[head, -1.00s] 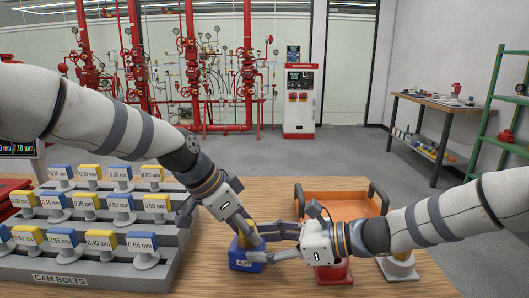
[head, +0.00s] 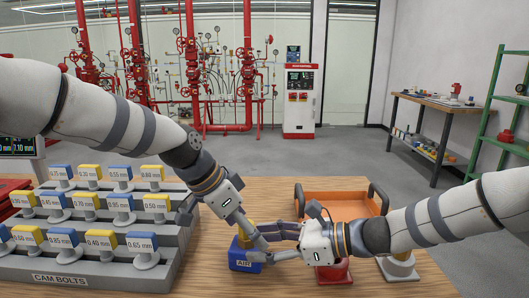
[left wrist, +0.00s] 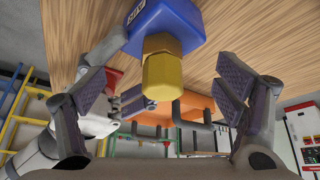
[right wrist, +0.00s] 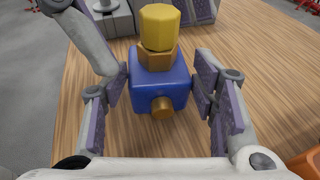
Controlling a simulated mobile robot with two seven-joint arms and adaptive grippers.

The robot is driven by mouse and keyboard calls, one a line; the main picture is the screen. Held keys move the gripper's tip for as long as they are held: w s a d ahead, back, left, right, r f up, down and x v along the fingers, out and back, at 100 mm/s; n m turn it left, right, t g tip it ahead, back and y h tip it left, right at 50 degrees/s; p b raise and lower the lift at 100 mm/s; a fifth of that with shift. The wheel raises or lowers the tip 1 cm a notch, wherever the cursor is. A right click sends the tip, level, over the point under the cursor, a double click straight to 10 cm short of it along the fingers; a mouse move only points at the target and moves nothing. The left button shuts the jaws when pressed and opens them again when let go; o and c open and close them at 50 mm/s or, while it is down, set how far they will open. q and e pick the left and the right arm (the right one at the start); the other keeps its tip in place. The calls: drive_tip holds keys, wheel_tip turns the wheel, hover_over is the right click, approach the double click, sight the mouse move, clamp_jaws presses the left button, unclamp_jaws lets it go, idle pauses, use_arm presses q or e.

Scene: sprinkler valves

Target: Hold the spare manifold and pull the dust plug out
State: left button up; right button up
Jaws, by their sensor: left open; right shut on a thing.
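The spare manifold is a blue block (head: 243,261) marked AIR, upright on the wooden table in front of me. In the right wrist view the block (right wrist: 158,82) has a brass hex fitting on top and a brass stub on its near side. The yellow dust plug (right wrist: 160,27) sits on the top fitting; it also shows in the left wrist view (left wrist: 162,76). My right gripper (right wrist: 161,88) is shut on the block, with a pad on each side. My left gripper (left wrist: 168,90) is open, its fingers on either side of the plug and apart from it.
A grey stepped rack (head: 60,262) of cam bolts with blue and yellow tags stands at the left. An orange tray (head: 335,204) with dark handles is behind my right gripper. A red-based piece (head: 333,273) and a pale-based piece (head: 398,268) stand near my right forearm.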

sight(242, 240)
use_arm(q)
drive_tip(key=r+n+y, duration=0.1)
drive_tip(key=r, duration=0.1)
drive_tip(key=s+r+n+y, duration=0.1)
drive_tip(key=r+n, duration=0.1)
drive_tip(key=r+n+y, duration=0.1)
drive_tip(key=r+n, duration=0.1)
drive_tip(key=shift+s+a, duration=0.15)
drive_tip(key=shift+a, duration=0.25)
drive_tip(key=c, duration=0.6)
drive_tip(key=shift+n, duration=0.3)
drive_tip(key=x, duration=0.6)
drive_tip(key=shift+a+f, duration=0.1)
drive_tip(key=shift+f, duration=0.2)
clamp_jaws()
drive_tip(key=o, duration=1.3)
unclamp_jaws()
drive_tip(key=shift+c, duration=0.2)
